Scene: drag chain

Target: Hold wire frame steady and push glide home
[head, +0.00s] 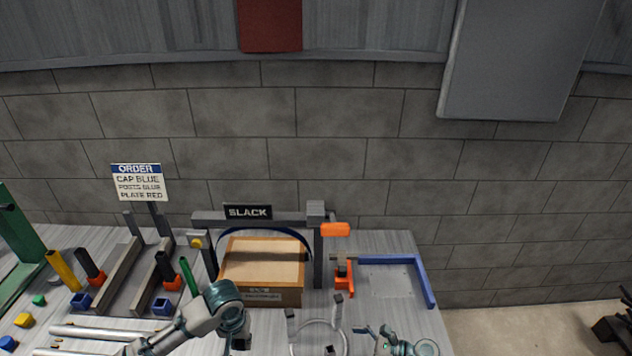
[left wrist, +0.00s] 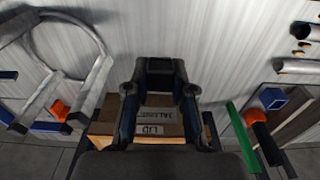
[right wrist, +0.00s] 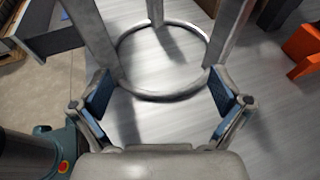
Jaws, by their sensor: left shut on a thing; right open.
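A grey wire frame (head: 320,324) stands at the front, its ring low on the table and its legs up, with dark tips on the legs. It also shows in the left wrist view (left wrist: 88,32) and the right wrist view (right wrist: 160,97). My left gripper (head: 240,342) is left of the frame, apart from it. In the left wrist view it is shut on a small dark block (left wrist: 160,66); I cannot tell if this is the glide. My right gripper (head: 375,332) is open and empty right beside the frame, its blue pads (right wrist: 160,92) wide apart.
A cardboard box (head: 262,297) stands behind, under a grey gantry with a SLACK sign (head: 248,211). Grey rails, blue blocks, a green stick and pale rods (head: 95,332) crowd the left.

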